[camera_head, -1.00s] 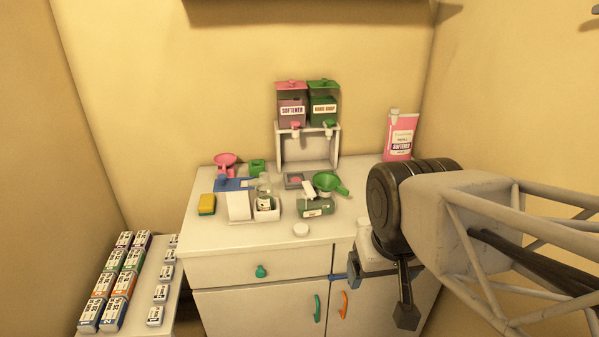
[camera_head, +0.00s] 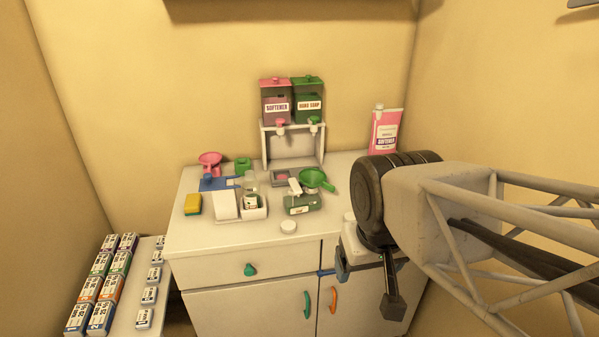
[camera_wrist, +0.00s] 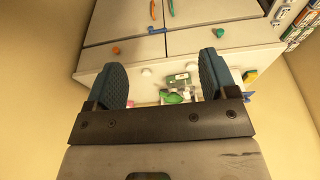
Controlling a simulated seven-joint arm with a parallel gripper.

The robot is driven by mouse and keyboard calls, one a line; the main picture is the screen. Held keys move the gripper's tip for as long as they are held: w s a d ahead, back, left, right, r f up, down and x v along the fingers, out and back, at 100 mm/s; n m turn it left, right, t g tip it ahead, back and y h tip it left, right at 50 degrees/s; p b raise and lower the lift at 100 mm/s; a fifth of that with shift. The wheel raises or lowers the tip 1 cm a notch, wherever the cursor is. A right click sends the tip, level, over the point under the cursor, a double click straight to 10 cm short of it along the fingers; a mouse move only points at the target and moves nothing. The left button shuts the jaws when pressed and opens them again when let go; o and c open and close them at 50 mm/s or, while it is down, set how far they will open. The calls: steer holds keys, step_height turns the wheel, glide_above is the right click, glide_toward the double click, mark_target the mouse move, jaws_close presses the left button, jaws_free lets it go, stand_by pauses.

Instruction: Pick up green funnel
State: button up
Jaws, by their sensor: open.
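The green funnel (camera_head: 314,179) lies on the white counter, its wide mouth facing up and its spout side toward the right. It is behind a green bottle (camera_head: 303,204) lying on its side. In the wrist view the funnel (camera_wrist: 172,98) shows small and partly hidden between the fingers. My gripper (camera_wrist: 163,80) is open, with two blue padded fingers apart and nothing between them. In the head view my gripper (camera_head: 361,277) hangs in front of the cabinet's right part, to the right of and nearer than the funnel.
Two dispensers (camera_head: 293,105) stand on a white stand behind the funnel. A pink softener bottle (camera_head: 384,132) stands at the back right. The counter's front left is bare.

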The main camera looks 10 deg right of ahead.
steer(key=w, duration=0.1)
steer(key=n+g, duration=0.3)
steer(key=n, duration=0.6)
glide_above(327, 183)
step_height(327, 183, down, 9)
steer(key=shift+a+r, duration=0.1)
steer(key=shift+a, duration=0.05)
steer(key=shift+f, duration=1.25)
steer(key=shift+f, duration=2.6)
